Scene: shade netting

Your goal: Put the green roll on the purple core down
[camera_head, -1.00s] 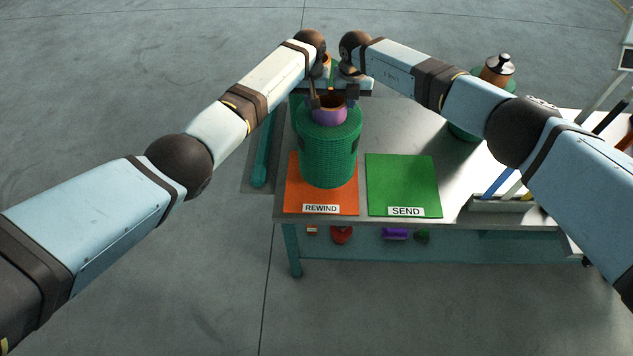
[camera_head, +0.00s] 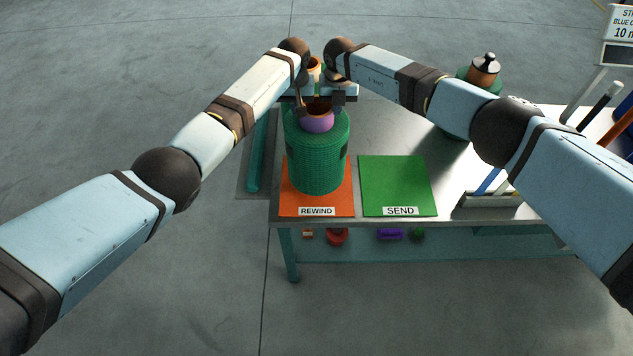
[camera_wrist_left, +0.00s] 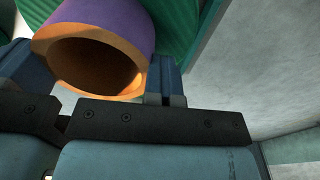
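The green roll (camera_head: 318,165) stands upright over the orange REWIND mat (camera_head: 287,207). Its purple core (camera_head: 318,125) sticks out of the top, with an open brown-orange bore. Whether the roll's bottom touches the mat is hard to tell. My left gripper (camera_head: 302,101) and right gripper (camera_head: 338,98) are both at the core's top, on opposite sides. In the left wrist view, the purple core (camera_wrist_left: 122,27) lies between the left gripper's fingers (camera_wrist_left: 97,76). Both grippers appear closed on the core; the right one's finger contact is partly hidden. The green SEND mat (camera_head: 397,185) is bare.
The grey bench (camera_head: 405,130) has free room behind the SEND mat. A tray (camera_head: 490,202) with coloured sticks is at right. Another core (camera_head: 314,66) shows behind my grippers.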

